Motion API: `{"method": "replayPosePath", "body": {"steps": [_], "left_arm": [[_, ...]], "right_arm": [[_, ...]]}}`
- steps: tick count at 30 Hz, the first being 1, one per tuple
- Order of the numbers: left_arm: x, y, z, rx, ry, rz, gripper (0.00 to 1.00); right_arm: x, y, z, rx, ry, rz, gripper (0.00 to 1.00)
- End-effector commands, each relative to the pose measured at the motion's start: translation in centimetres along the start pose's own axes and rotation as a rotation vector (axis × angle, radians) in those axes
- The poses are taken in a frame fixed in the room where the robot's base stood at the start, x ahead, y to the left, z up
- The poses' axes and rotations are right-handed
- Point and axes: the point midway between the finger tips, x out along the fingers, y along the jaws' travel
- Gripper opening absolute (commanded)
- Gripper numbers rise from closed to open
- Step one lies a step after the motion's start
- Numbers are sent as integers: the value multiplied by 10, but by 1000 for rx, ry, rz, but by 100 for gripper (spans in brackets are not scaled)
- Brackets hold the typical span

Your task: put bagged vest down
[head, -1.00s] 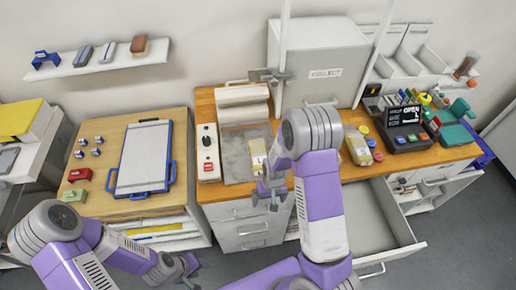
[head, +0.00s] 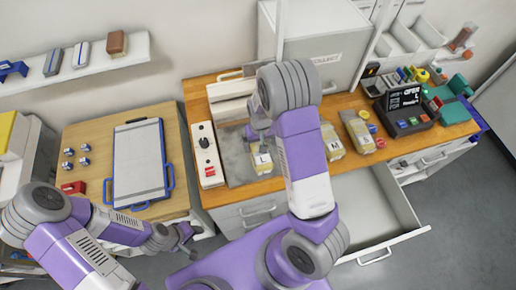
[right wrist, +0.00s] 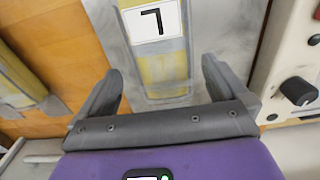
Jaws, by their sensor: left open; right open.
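A bagged vest with an L label (head: 262,161) lies on the grey plate (head: 238,168) on the wooden counter. It also shows in the right wrist view (right wrist: 165,70). My right gripper (head: 259,132) is over the plate, at the far side of this bag. In the right wrist view its two fingers (right wrist: 158,82) are apart, with the bag below and between them; I see no grip on it. A bag marked M (head: 331,142) and another bag (head: 360,134) lie further right on the counter. My left gripper (head: 184,238) is open and empty by the left table's front corner.
A white control box (head: 207,155) stands left of the plate, close to my right gripper. A grey cabinet (head: 315,45) stands behind. An open, empty-looking drawer (head: 375,205) juts out at the front right. A clipboard (head: 139,160) lies on the left table.

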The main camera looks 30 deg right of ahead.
Motion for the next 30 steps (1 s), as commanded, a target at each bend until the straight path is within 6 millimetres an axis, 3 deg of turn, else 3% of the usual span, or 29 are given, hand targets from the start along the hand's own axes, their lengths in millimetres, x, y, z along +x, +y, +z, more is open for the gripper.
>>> {"method": "replayPosePath", "body": {"steps": [9,19,27,30], "left_arm": [[-3,1,0,0,1,0,43],[-3,1,0,0,1,0,43],[-3,1,0,0,1,0,43],[-3,1,0,0,1,0,43]], "right_arm": [[45,-2,3,-1,-2,0,100],[50,-2,2,-2,1,-1,98],[50,-2,2,-2,2,-1,57],[50,-2,2,-2,2,-1,51]]}}
